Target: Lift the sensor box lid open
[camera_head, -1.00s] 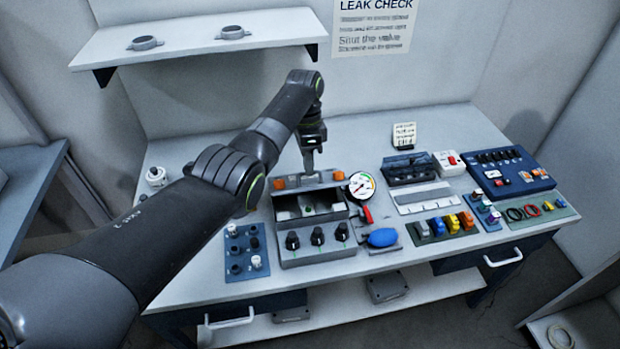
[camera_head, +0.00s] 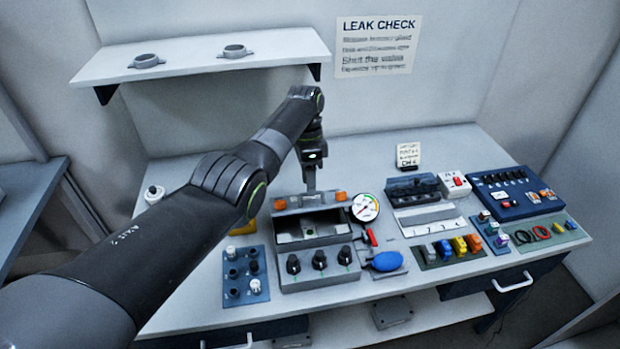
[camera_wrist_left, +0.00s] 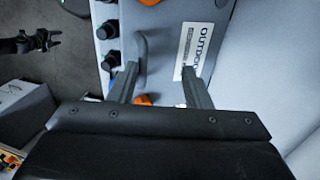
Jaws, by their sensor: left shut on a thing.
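The grey sensor box (camera_head: 318,274) stands on the bench, with several black knobs on its front. Its lid (camera_head: 322,208) is raised at the back, and the open interior (camera_head: 308,232) shows below it. Orange blocks sit at the lid's two ends. My left gripper (camera_head: 311,188) reaches down to the middle of the lid and is shut on it. In the left wrist view, its fingers (camera_wrist_left: 158,88) are around the lid's grey handle (camera_wrist_left: 141,50), beside a white label. My right gripper (camera_wrist_left: 52,40) shows small in the wrist view, apparently open and empty, away from the box.
A round gauge (camera_head: 365,207), a red-handled valve (camera_head: 371,237) and a blue bulb (camera_head: 387,261) stand close right of the box. A blue knob panel (camera_head: 245,276) lies to its left. A shelf (camera_head: 200,56) hangs above. The back of the bench is mostly clear.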

